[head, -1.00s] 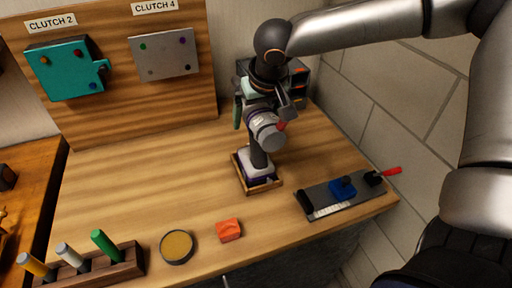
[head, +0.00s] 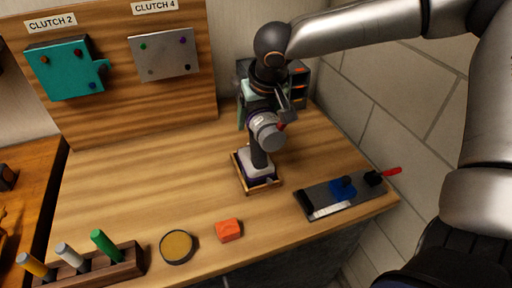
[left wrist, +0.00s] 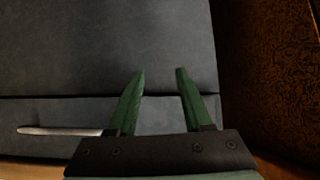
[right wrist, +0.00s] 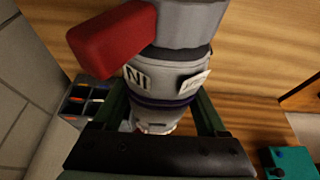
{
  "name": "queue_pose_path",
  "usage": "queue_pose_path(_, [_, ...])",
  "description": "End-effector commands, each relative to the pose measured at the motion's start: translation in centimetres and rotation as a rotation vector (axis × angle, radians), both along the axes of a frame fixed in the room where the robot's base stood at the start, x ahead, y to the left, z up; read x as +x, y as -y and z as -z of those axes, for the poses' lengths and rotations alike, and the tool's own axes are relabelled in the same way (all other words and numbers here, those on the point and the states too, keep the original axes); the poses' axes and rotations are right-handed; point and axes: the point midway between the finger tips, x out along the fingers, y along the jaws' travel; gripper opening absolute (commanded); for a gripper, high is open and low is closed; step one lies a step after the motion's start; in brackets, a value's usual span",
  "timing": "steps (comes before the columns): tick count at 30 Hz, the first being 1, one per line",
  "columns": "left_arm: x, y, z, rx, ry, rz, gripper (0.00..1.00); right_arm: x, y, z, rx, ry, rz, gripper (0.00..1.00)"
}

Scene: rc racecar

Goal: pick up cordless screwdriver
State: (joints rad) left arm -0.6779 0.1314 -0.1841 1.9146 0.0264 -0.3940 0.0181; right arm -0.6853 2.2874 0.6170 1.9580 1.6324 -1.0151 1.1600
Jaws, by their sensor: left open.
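The cordless screwdriver (head: 266,134) stands upright in a small wooden-rimmed dock (head: 262,187) on the workbench. It has a grey head, a dark handle and a red part. My right gripper (head: 255,104) is at the screwdriver's head, reached from behind. In the right wrist view, the screwdriver's grey body (right wrist: 165,72) lies between the green fingers, with its red part at the upper left. The body hides the fingertips, so contact is unclear. My left gripper (left wrist: 159,75) is open and empty before a dark grey panel, and is out of the head view.
A dark organizer (head: 299,82) stands behind the right arm. A grey tray with a blue block (head: 343,187) lies at the right edge. An orange block (head: 229,230), a round tin (head: 177,246) and a marker rack (head: 120,262) line the front. A board (head: 117,105) stands at the back.

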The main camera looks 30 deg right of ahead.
Motion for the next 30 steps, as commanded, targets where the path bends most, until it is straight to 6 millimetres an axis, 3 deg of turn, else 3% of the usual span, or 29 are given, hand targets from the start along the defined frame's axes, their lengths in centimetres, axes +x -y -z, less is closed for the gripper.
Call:
queue_pose_path(2, [-0.02,-0.01,0.01,0.0,0.0,0.0,0.5,0.0,0.02,0.0,-0.001,0.0,0.0,0.59])
queue_pose_path(18, [-0.05,-0.02,0.02,0.0,-0.001,0.0,0.5,0.0,0.05,0.01,-0.001,0.0,0.001,0.0])
queue_pose_path(30, [-0.07,-0.01,0.02,0.0,-0.002,0.0,0.5,0.17,0.01,-0.28,0.001,0.007,0.0,0.0])
